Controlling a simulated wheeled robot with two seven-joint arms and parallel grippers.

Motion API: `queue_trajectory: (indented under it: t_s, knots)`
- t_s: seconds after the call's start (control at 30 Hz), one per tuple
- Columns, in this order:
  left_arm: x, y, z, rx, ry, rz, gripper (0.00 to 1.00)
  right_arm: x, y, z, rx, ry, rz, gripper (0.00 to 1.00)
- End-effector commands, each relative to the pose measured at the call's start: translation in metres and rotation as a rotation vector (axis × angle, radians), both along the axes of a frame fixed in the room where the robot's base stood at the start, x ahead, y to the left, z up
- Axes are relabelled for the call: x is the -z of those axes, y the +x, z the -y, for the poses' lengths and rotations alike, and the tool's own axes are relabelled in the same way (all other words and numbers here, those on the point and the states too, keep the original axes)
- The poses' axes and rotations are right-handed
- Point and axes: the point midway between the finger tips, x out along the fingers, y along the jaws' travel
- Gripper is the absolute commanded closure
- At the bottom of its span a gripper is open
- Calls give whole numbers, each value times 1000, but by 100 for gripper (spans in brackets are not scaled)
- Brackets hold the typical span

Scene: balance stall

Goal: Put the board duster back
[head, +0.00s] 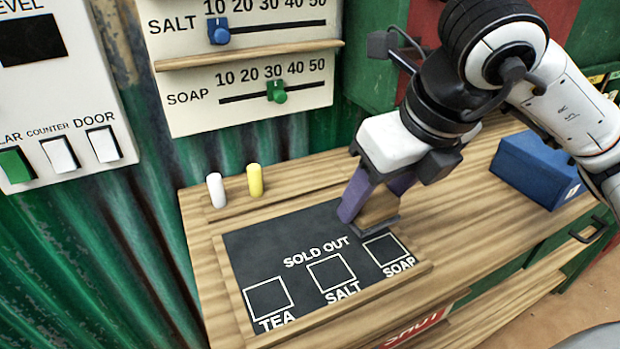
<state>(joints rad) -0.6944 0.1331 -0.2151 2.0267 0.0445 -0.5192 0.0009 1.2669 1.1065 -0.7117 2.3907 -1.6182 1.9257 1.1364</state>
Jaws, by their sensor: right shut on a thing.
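The board duster (379,208) has a wooden body and a dark pad underneath. My right gripper (368,199) is shut on it, with purple fingers on either side. The duster is over the upper right part of the dark "SOLD OUT" board (265,241), above the SOAP box; I cannot tell whether the pad touches the board. The TEA, SALT and SOAP boxes look empty of chalk marks. My left gripper is not in view.
A white chalk (216,190) and a yellow chalk (255,180) stand on the wooden ledge behind the board. A blue box (537,170) sits on the counter at right. A slider panel (245,95) and a switch panel (60,110) are on the wall.

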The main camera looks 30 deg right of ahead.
Motion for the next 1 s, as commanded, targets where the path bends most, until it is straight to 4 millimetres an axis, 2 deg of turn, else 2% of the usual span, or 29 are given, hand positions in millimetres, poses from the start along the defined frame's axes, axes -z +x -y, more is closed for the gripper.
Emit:
queue_trajectory:
  t_s: [0.17,0.6,0.8,0.9,1.0]
  knots:
    - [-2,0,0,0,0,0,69,-1,17,0,0,4,-2,67]
    - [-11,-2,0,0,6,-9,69,-2,134,7,0,3,-2,67]
    - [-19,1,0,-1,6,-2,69,-2,179,10,0,2,-2,67]
    - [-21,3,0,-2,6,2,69,0,195,11,0,1,-2,67]
    - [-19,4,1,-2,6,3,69,20,192,12,-1,-2,-4,67]
